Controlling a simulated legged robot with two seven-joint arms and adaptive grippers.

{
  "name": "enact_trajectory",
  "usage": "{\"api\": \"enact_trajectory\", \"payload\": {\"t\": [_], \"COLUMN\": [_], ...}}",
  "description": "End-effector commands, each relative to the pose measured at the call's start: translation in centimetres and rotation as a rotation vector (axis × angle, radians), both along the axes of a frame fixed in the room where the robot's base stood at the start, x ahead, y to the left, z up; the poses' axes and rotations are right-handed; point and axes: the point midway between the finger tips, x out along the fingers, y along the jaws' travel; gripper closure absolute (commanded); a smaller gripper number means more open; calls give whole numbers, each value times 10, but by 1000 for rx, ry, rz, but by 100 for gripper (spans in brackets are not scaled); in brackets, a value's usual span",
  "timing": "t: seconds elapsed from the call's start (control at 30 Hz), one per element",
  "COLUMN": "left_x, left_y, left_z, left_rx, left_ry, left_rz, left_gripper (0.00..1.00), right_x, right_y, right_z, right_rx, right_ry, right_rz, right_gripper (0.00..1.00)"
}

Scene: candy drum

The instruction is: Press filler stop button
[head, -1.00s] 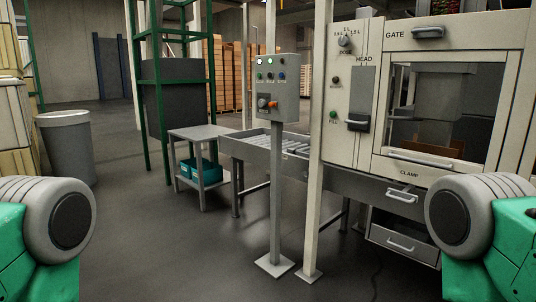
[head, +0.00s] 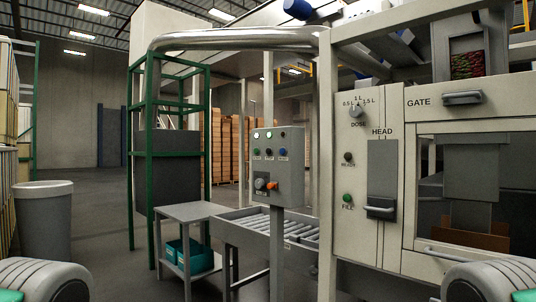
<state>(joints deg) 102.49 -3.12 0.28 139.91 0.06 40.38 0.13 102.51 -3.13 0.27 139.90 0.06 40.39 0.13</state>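In the head view a grey control box (head: 291,180) stands on a post near the middle. Its upper part has a row of small lights above green, dark and blue buttons (head: 269,152); their labels are too small to read surely. Below are a grey knob and an orange knob (head: 272,185). No button marked stop is readable. Neither gripper is in view; only parts of my arms show at the bottom corners.
A green frame (head: 131,170) and a grey drum (head: 42,225) are farther left. The GATE handle (head: 462,98) and HEAD handle (head: 380,209) stick out from the machine.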

Motion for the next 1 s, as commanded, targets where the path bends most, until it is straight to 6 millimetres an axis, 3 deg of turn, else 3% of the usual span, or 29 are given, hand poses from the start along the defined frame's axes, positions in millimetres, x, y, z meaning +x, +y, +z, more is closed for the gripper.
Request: {"api": "enact_trajectory", "payload": {"t": [0.03, 0.07, 1.0], "left_x": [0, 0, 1], "left_y": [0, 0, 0], "left_z": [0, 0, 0], "left_rx": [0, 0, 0], "left_ry": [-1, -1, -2], "left_rz": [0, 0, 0], "left_gripper": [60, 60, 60], "right_x": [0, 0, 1], "right_y": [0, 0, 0], "right_z": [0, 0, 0], "right_rx": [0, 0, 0], "right_ry": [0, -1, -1], "right_rz": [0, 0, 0], "right_gripper": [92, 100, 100]}}
